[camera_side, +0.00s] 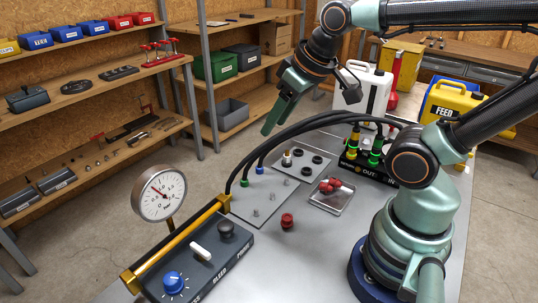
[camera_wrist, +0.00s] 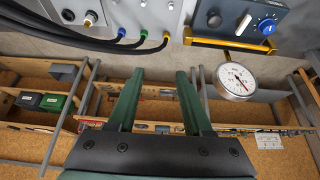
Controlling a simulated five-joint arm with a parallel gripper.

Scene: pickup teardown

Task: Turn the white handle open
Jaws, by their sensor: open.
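The white handle (camera_side: 200,251) is a short bar on the dark control box (camera_side: 218,262), between a blue knob (camera_side: 174,284) and a black knob (camera_side: 226,229), near the "BLEED" label. It also shows near the top of the wrist view (camera_wrist: 243,25), upside down. My gripper (camera_side: 279,115) is high above the far left side of the bench, well away from the handle. In the wrist view its two green fingers (camera_wrist: 159,72) are spread apart with nothing between them.
A round gauge (camera_side: 160,194) on a stem and a yellow bar (camera_side: 180,242) stand along the box's far edge. Black hoses (camera_side: 290,132) arch over the bench near a grey fitting plate (camera_side: 262,197). A red knob (camera_side: 287,221) and a tray (camera_side: 331,199) sit nearby.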

